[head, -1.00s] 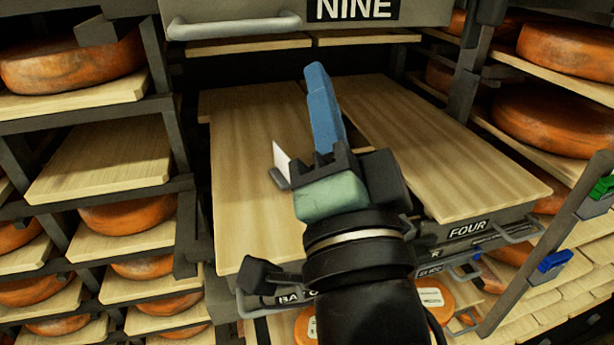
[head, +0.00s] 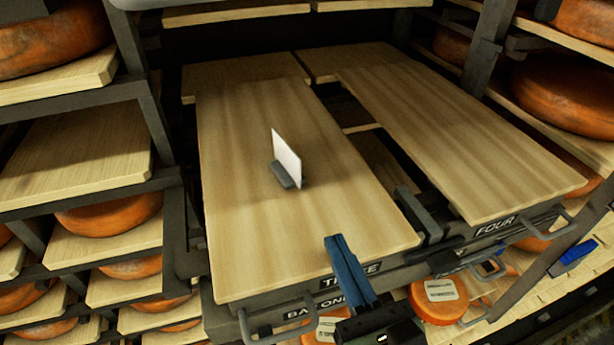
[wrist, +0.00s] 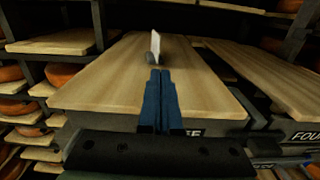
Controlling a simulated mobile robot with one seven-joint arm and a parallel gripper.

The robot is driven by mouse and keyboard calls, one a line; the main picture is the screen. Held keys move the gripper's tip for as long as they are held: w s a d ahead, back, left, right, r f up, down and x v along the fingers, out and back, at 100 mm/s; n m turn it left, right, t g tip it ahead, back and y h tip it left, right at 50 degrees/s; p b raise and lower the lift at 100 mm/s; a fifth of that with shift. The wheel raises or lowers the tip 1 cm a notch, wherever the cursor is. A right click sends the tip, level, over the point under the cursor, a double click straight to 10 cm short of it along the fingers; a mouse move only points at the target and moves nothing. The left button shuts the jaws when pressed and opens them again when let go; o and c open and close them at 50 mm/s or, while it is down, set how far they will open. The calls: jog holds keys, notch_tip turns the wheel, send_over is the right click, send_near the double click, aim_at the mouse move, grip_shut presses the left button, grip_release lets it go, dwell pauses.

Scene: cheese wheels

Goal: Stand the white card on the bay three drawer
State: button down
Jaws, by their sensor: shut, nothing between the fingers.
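The white card (head: 287,160) stands upright in a small dark grey holder (head: 283,174) on the wooden board of the bay three drawer (head: 240,225), whose front label is partly hidden by my gripper. The card also shows in the wrist view (wrist: 156,47), beyond my fingertips. My gripper (head: 333,240) has blue fingers, shut together and empty. It is at the front edge of the bay three drawer, apart from the card. The fingers also show in the wrist view (wrist: 160,75).
The bay four drawer (head: 450,130) is at the right, with a gap between the boards. Racks with orange cheese wheels (head: 110,222) flank both sides. Wheels with white labels (head: 438,298) lie below the drawer fronts. Pull handles stick out in front.

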jog(key=p, duration=0.3)
send_near(287, 160)
jog(key=shift+w+d+r, duration=0.35)
jog(key=shift+w+r, duration=0.15)
jog(key=shift+w, duration=0.1)
jog(key=shift+x, duration=0.8)
jog(key=shift+f, duration=0.15)
jog(key=shift+p+x, duration=0.7)
jog(key=shift+x, duration=0.05)
jog(key=shift+w+a, duration=0.1)
jog(key=shift+w, duration=0.4)
jog(key=shift+s, duration=0.1)
